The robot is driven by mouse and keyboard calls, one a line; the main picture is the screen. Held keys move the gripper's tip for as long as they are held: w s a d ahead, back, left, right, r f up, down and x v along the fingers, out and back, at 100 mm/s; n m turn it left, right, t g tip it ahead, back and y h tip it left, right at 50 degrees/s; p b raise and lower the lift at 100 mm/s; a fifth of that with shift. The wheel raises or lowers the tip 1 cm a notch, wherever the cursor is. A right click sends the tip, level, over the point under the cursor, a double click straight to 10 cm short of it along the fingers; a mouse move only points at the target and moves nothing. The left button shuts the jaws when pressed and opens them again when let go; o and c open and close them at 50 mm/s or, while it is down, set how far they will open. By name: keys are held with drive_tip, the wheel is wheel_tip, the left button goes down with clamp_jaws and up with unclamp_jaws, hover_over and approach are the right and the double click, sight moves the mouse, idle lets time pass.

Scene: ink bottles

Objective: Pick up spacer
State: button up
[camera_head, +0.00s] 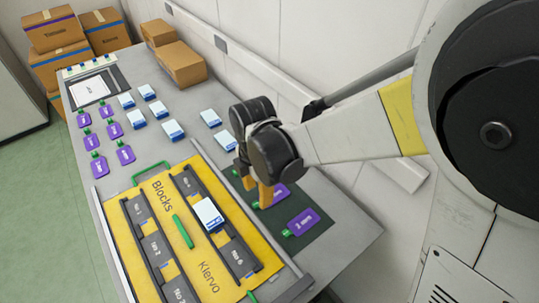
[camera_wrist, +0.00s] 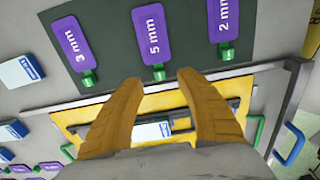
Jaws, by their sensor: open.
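Purple spacers with green ends lie on a dark green mat (camera_head: 322,236). In the wrist view they read 3 mm (camera_wrist: 72,40), 5 mm (camera_wrist: 152,34) and 2 mm (camera_wrist: 224,15). In the head view the 2 mm spacer (camera_head: 306,222) lies clear, while my gripper partly covers the 5 mm spacer (camera_head: 278,194). My gripper (camera_head: 257,190) is open and empty over the mat. In the wrist view its yellow-brown fingertips (camera_wrist: 159,78) appear on either side of the 5 mm spacer's green end. I cannot tell their height above it.
A yellow board (camera_head: 207,266) with dark rails and a white-blue block (camera_head: 208,214) lies beside the mat. Several white-blue blocks and more purple spacers (camera_head: 125,154) lie farther left. Cardboard boxes (camera_head: 182,65) stand at the back against the wall.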

sight(258, 203)
wheel_tip(258, 203, down, 5)
drive_tip(key=b, duration=0.3)
drive_tip(key=shift+f, duration=0.15)
clamp_jaws()
